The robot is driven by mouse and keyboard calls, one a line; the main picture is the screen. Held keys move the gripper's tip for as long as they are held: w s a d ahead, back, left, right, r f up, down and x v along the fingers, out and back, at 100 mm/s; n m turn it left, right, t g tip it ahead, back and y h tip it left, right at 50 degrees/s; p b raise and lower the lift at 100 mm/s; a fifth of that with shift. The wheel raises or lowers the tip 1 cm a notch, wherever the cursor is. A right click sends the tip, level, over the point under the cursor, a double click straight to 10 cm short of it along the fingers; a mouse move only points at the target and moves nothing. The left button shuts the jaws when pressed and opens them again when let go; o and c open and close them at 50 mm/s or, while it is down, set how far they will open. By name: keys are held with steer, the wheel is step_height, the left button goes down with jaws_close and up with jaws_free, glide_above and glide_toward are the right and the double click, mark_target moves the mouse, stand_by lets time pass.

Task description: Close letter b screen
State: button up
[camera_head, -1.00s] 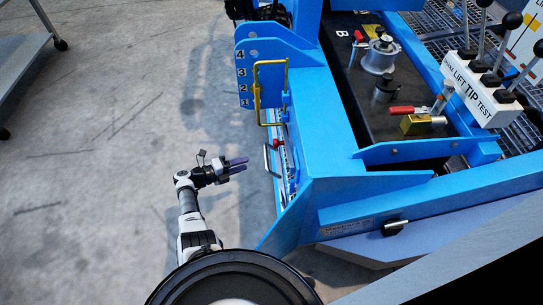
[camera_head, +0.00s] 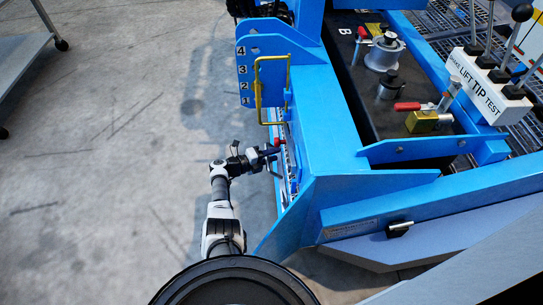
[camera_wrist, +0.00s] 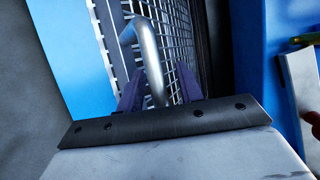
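A wire-mesh screen (camera_wrist: 176,32) with a curved silver handle (camera_wrist: 148,52) fills the middle of the wrist view. In the head view the screen's edge (camera_head: 291,172) shows as a narrow strip on the left side of the blue machine. My gripper (camera_head: 272,154) is beside that edge, and its tip covers most of the handle. In the wrist view its two purple fingers (camera_wrist: 160,88) are apart, one on each side of the handle. I see no clear contact. The handle's lower end is hidden behind the gripper body.
The blue machine frame (camera_head: 335,165) stands right of my arm. A yellow bar handle (camera_head: 258,85) and a plate numbered 1 to 4 (camera_head: 254,58) are above the gripper. A letter B label (camera_head: 346,31) is on the dark top.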

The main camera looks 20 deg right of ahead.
steer(key=shift+c, duration=0.5)
jaws_close()
